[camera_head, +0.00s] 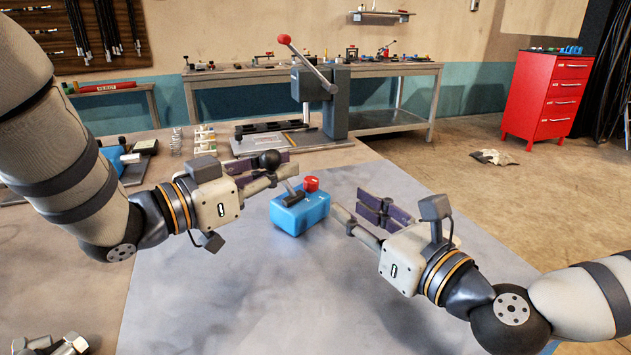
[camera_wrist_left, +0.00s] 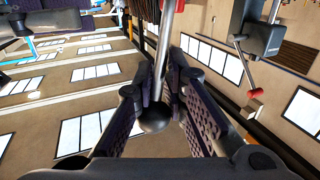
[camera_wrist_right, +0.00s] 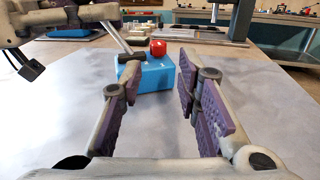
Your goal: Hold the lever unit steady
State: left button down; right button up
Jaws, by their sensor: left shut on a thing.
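The lever unit is a blue box (camera_head: 300,212) with a red button (camera_head: 311,184) on top and a metal lever ending in a black ball knob (camera_head: 269,160). It sits on the grey mat. My left gripper (camera_head: 277,168) is shut on the lever; in the left wrist view the metal rod (camera_wrist_left: 165,45) and black knob (camera_wrist_left: 154,118) lie between its pads. My right gripper (camera_head: 349,203) is open and empty, just right of the box, apart from it. In the right wrist view the blue box (camera_wrist_right: 157,75) shows ahead between the open fingers.
A lever press (camera_head: 338,100) with a red-tipped handle stands behind the unit on a grey base. Small parts (camera_head: 204,138) stand at the back left. Large bolts (camera_head: 62,345) lie at the front left. The grey mat (camera_head: 240,300) in front is clear.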

aim_at(316, 184)
jog(key=x, duration=1.1)
jog(key=shift+w+a+f, duration=0.1)
jog(key=shift+a, duration=0.1)
jog(key=shift+c, duration=0.5)
